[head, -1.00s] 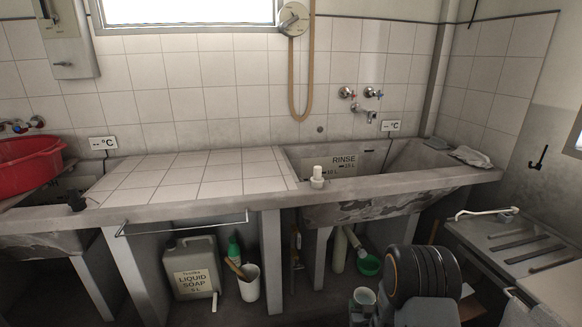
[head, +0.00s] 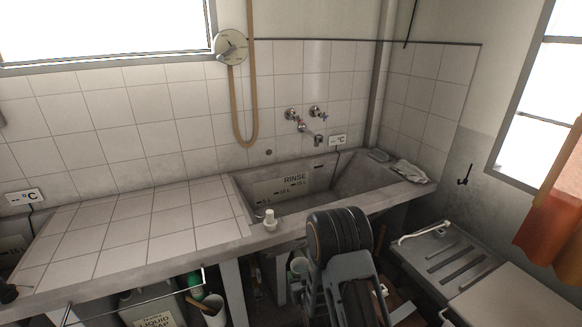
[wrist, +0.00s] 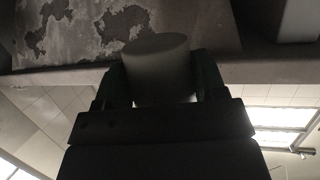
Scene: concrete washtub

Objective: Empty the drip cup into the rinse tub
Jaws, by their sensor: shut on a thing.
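My gripper (wrist: 160,88) is shut on a pale, plain cup (wrist: 158,62), seen between its two dark fingers in the wrist view. In the head view the cup (head: 299,265) is a small pale shape left of my arm, below the front edge of the rinse tub. The rinse tub (head: 352,181) is a grey concrete basin with a RINSE label and level marks on its back wall. Its stained, peeling outer face (wrist: 75,38) shows beyond the cup in the wrist view. The cup's inside is hidden, so I cannot tell what it holds.
A white fitting (head: 270,219) stands on the tub's front ledge. Taps (head: 304,120) and a hanging hose (head: 250,80) are on the back wall. A grey cloth (head: 410,171) lies at the right corner. A tiled counter (head: 130,222) extends left.

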